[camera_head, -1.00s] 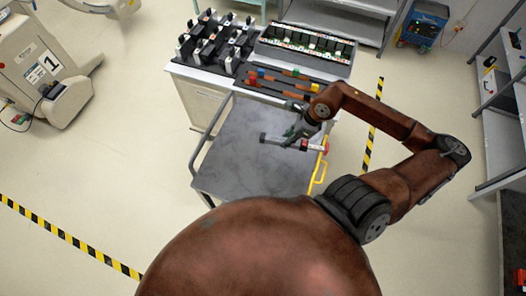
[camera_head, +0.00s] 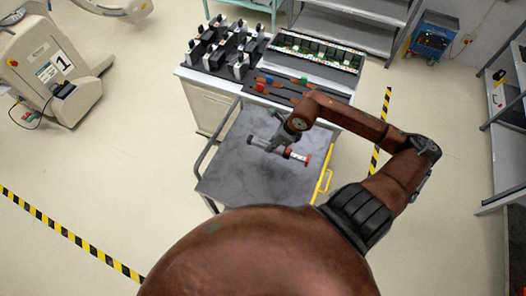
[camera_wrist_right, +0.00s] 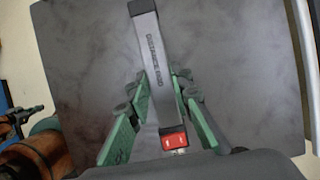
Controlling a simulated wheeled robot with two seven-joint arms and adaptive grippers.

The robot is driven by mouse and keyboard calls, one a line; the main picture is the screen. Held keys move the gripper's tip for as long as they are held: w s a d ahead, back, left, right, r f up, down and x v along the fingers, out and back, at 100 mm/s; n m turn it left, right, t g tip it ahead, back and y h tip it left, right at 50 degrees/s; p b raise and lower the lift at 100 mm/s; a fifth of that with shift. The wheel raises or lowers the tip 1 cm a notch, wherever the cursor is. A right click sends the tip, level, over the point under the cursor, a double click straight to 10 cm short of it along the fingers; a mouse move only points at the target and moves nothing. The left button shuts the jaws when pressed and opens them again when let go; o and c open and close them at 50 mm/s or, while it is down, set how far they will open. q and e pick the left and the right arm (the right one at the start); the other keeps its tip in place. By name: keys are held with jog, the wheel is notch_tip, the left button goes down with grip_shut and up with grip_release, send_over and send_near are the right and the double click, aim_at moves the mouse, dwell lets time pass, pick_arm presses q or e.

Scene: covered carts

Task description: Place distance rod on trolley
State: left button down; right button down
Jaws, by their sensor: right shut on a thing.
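The distance rod (camera_head: 297,156) is a grey bar with a red end, held over the trolley in the head view. In the right wrist view the rod (camera_wrist_right: 157,75) shows its "DISTANCE ROD" lettering, with the red end close to the gripper's base. My right gripper (camera_head: 284,146) is shut on the rod; its green fingers lie on both sides of it in the right wrist view (camera_wrist_right: 160,100). The trolley (camera_head: 235,175) has a dark grey top and a yellow handle at its right. I cannot tell whether the rod touches the trolley top. My left gripper is not in view.
Behind the trolley, a cart (camera_head: 205,104) carries black holders and a rack (camera_head: 318,52) of small parts. Coloured-handled tools lie in front of the rack. The trolley top around the rod is bare. Shelves (camera_head: 507,145) stand at the right.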

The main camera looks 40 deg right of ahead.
aim_at(267, 145)
jog(key=f, duration=0.1)
jog(key=w+a+f, duration=0.1)
jog(key=w+f, duration=0.1)
jog(key=shift+w+a+f, duration=0.25)
jog(key=shift+a+f, duration=0.05)
jog(key=shift+a, duration=0.05)
jog(key=x, duration=0.1)
jog(key=p+x, duration=0.1)
jog(key=x, duration=0.1)
jog(key=shift+s+f, duration=0.15)
jog(key=shift+s, duration=0.05)
jog(key=shift+d+f, duration=0.1)
jog(key=shift+f, duration=0.25)
jog(key=shift+f, duration=0.15)
jog(key=c, duration=1.7)
grip_release()
jog(key=shift+c, duration=0.2)
